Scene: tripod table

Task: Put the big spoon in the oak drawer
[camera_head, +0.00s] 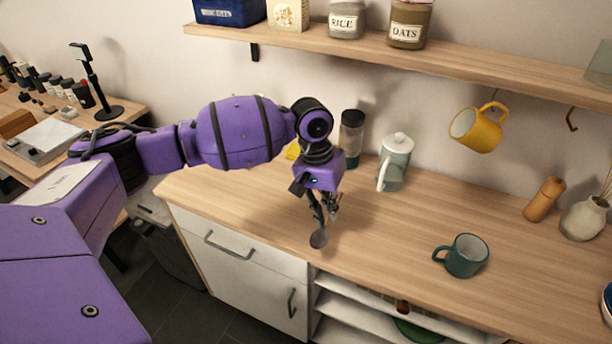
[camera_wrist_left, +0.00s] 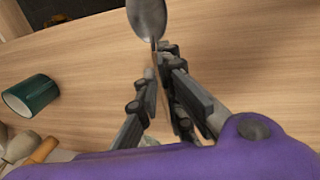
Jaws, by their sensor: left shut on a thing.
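My left gripper (camera_head: 325,213) is shut on a big metal spoon (camera_head: 319,239) above the wooden counter, near its front edge. The spoon's bowl hangs below the fingertips. In the left wrist view, the spoon's bowl (camera_wrist_left: 148,18) sticks out beyond the fingertips (camera_wrist_left: 156,75), and its thin handle runs between the fingers. A drawer (camera_head: 228,248) with a white front and a grey bar handle sits under the counter, left of the gripper. It looks shut. I see no oak-coloured drawer front. My right gripper is not in view.
A green mug (camera_head: 467,256) stands on the counter to the right. A pale pot (camera_head: 394,162) and a dark-topped jar (camera_head: 352,137) stand behind the gripper. A yellow mug (camera_head: 477,129) hangs below the shelf (camera_head: 480,65). Open white shelves (camera_head: 345,305) lie below the counter.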

